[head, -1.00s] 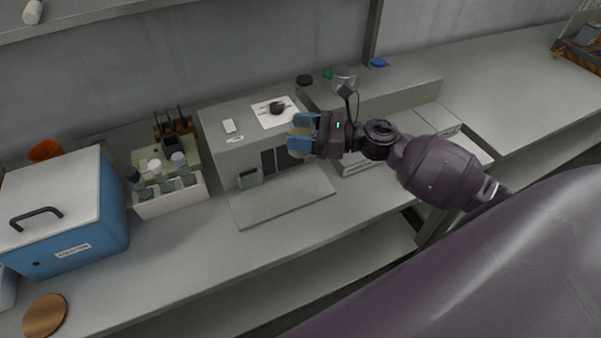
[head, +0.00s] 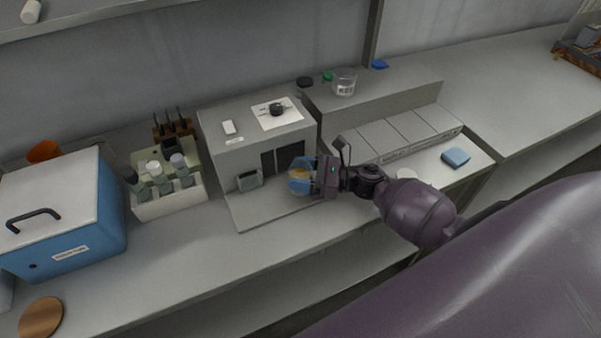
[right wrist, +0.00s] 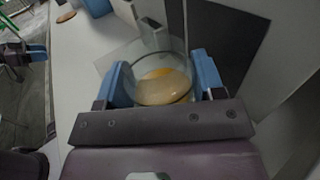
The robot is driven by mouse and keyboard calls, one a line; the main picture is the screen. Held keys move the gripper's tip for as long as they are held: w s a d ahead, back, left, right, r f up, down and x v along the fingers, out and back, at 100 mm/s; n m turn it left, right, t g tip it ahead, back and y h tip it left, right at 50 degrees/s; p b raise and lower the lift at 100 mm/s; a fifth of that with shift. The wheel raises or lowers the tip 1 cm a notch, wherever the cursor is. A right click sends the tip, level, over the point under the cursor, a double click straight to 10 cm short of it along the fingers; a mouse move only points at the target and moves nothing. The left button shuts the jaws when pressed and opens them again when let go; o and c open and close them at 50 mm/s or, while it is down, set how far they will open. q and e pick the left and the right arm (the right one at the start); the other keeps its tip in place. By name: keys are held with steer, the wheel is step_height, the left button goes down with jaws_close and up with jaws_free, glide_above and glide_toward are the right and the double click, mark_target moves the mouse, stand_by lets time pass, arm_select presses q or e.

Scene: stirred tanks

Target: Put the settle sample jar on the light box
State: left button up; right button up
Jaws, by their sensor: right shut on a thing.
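My right gripper (head: 299,178) is shut on a round clear jar (right wrist: 162,80) with tan-yellow contents, which I take to be the settle sample jar. In the right wrist view the jar sits between the blue fingertips (right wrist: 165,88). In the head view the fingers mostly hide it. The gripper is at the right part of a flat pale plate (head: 262,208) in front of a grey box (head: 215,150) with dark front panels. This looks like the light box, though I cannot be sure. I cannot tell whether the jar touches the plate.
A white rack (head: 170,201) of several bottles stands left of the plate, beside a blue cooler (head: 75,240). A long row of white panels (head: 400,135) and a blue sponge (head: 456,157) lie to the right. A clear beaker (head: 344,82) stands on the raised ledge behind.

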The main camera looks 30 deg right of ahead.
steer(key=shift+f, duration=0.15)
steer(key=o, duration=1.1)
steer(key=shift+r, duration=0.3)
steer(key=b+v, duration=0.2)
steer(key=v, duration=0.9)
steer(key=shift+f, duration=0.15)
steer(key=shift+s+d, duration=0.3)
steer(key=shift+d, duration=0.1)
